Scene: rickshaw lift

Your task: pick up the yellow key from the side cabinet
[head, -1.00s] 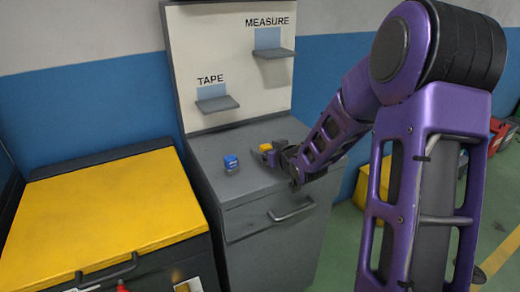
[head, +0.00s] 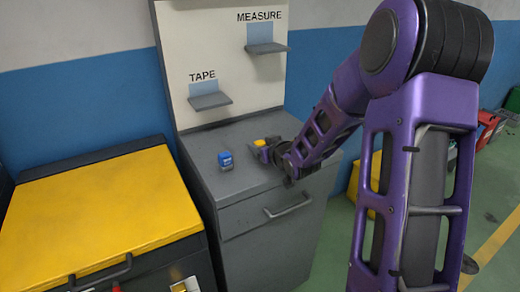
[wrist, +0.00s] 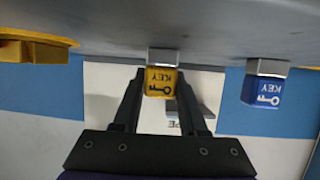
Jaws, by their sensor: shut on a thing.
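The yellow key (head: 260,142), a small yellow block with a grey end, is at my gripper (head: 265,151) over the side cabinet top (head: 232,195). In the wrist view, which is upside down, the yellow key (wrist: 161,84) sits between the two dark fingers of my gripper (wrist: 160,88), its key mark and lettering showing. My gripper is shut on it. I cannot tell whether its grey end still touches the cabinet top.
A blue key (head: 226,160) stands left of my gripper; it also shows in the wrist view (wrist: 262,92). A backboard (head: 215,60) with shelves labelled TAPE (head: 210,101) and MEASURE (head: 267,48) rises behind. A yellow-topped cabinet (head: 95,215) stands at left.

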